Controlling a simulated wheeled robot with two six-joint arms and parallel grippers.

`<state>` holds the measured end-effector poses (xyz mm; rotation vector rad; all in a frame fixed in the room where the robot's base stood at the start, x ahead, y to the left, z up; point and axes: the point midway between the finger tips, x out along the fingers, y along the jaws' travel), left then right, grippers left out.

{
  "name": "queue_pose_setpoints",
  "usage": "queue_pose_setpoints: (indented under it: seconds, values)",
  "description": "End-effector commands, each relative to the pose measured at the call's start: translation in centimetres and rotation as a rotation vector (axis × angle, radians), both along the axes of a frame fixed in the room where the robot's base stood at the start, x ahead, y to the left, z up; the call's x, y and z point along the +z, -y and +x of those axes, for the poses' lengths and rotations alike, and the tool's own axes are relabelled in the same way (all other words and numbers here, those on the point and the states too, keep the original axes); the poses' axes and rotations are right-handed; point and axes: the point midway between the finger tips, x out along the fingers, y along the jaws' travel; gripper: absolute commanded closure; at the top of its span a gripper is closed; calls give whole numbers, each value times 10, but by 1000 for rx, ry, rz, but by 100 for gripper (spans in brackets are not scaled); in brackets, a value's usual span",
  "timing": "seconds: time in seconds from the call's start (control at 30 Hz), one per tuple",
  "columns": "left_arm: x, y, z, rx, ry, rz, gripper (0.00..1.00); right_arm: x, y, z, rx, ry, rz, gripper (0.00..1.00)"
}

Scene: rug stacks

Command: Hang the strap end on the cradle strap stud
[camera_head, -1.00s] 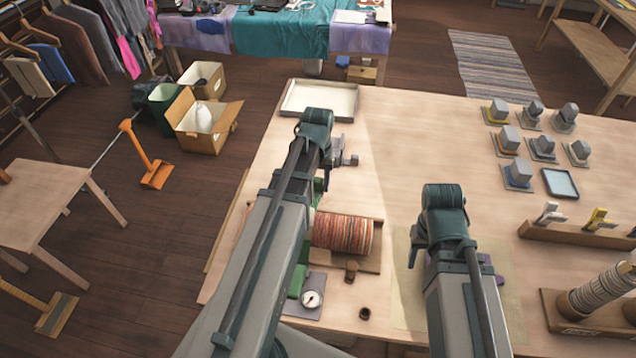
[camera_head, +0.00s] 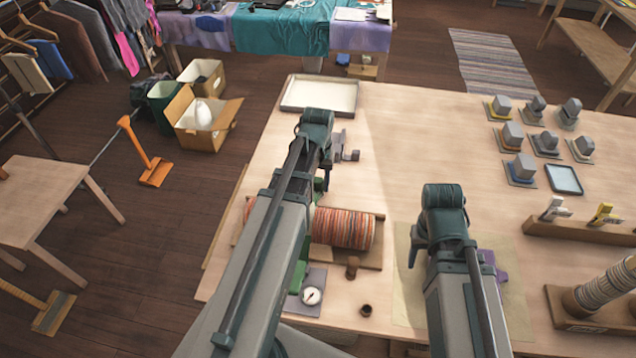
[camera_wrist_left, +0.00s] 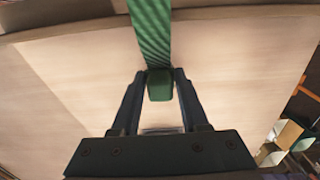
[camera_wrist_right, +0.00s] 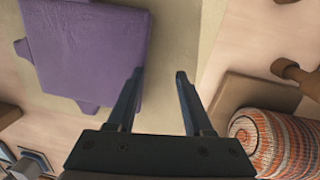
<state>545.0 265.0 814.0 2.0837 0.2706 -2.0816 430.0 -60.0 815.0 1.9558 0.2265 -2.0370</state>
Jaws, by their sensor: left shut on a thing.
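My left gripper (camera_wrist_left: 160,76) is shut on the green strap end (camera_wrist_left: 160,88). The ribbed green strap (camera_wrist_left: 151,30) runs from the fingers to the top of the left wrist view. In the head view my left arm hides most of the strap; a bit of green (camera_head: 318,185) shows beside it. The striped roll (camera_head: 345,228) lies on a wooden cradle (camera_head: 372,260), closer to me than the left gripper. I cannot make out the strap stud for certain. My right gripper (camera_wrist_right: 156,76) is open and empty above a pale mat, beside a folded purple cloth (camera_wrist_right: 90,45).
A dial gauge (camera_head: 312,296), a brown peg (camera_head: 352,268) and a small brown cup (camera_head: 366,310) stand near the cradle. A shallow tray (camera_head: 350,111) lies at the table's far left corner. Several grey blocks stand far right. The middle of the table is clear.

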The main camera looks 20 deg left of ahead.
Motion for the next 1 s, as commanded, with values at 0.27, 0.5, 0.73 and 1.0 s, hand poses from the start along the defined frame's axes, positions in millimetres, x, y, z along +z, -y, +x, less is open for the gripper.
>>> queue_pose_setpoints:
  seconds: [0.27, 0.5, 0.73, 1.0]
  values:
    - [-2, 0, 0, 0, 0, 0, 47, -2, 0, -1, -1, -3, 3, 50]
    - [-2, 0, 0, 0, 0, 0, 21, -2, 0, -1, -1, -3, 3, 50]
    - [0, 0, 0, 0, 0, 0, 21, 0, 0, -2, -2, -4, 3, 50]
    - [33, 0, 0, 0, 0, 0, 21, 33, 0, -1, -1, -3, 2, 50]
